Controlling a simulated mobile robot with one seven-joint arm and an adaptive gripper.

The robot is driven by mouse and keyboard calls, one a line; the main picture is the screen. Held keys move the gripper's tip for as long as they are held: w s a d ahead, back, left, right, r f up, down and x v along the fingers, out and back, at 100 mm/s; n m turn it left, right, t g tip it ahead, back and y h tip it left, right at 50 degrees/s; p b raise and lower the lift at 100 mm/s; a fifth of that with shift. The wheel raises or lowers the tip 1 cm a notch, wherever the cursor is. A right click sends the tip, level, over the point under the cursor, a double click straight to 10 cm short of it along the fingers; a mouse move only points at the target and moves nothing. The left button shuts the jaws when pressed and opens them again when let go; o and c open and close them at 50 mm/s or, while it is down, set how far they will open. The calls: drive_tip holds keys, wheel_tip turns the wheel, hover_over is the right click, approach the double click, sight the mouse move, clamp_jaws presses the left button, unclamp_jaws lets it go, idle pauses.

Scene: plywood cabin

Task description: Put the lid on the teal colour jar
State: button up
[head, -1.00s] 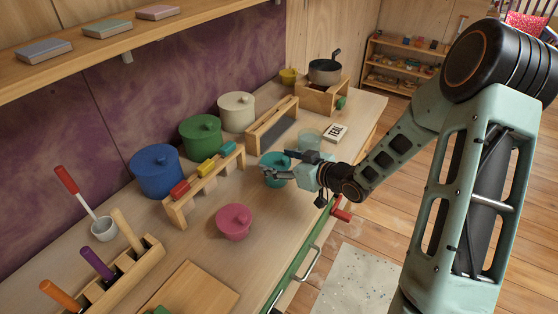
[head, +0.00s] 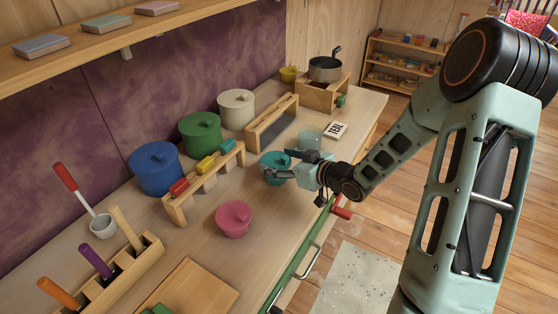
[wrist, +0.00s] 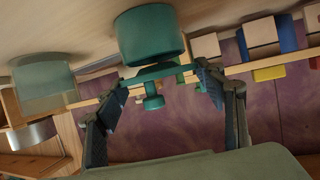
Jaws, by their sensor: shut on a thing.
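The teal jar (head: 275,164) stands on the bench, partly hidden by my gripper in the head view. In the wrist view, which is upside down, the jar (wrist: 152,35) shows as a plain teal pot. My gripper (wrist: 160,80) is shut on the teal lid (wrist: 155,73), its two fingers across opposite sides of the rim. The lid's knob (wrist: 153,102) points away from the jar. The lid is lined up over the jar's mouth, very close to it; I cannot tell whether it is fully seated. My gripper (head: 278,166) reaches in from the right.
A translucent glass (head: 309,139) and a TEAL card (head: 336,130) are just behind my gripper. A wooden rack (head: 203,184) stands to the left.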

drive_tip(key=shift+f+b, duration=0.6)
drive_tip(key=shift+f, duration=0.1)
idle(0.3)
drive_tip(key=o, duration=1.2)
drive_tip(key=shift+d, duration=0.1)
drive_tip(key=v, duration=1.2)
